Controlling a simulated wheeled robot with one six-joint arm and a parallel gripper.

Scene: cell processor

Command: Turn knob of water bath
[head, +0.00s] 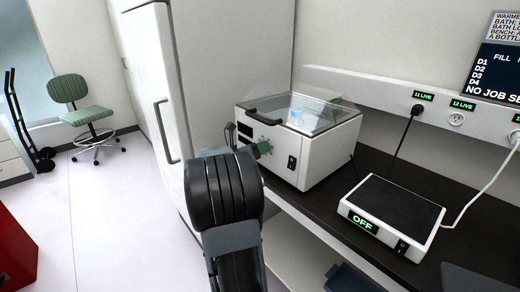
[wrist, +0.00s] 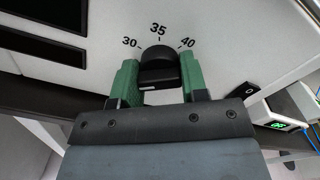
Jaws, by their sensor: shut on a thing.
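The water bath (head: 317,140) is a white box with a clear lid on the dark bench. Its black knob (wrist: 159,57) shows in the wrist view below the printed marks 30, 35 and 40. The 35 is directly above the knob. My gripper (wrist: 158,75) has green fingers, one on each side of the knob, and is shut on it. In the head view my gripper (head: 264,147) is at the front panel of the bath, and my arm hides part of that panel. The knob's pointer cannot be made out.
A hot plate (head: 392,212) with a lit OFF sign stands to the right on the bench. A tall white cabinet (head: 160,90) stands close on the left of the bath. A green chair (head: 80,100) is farther back on open floor.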

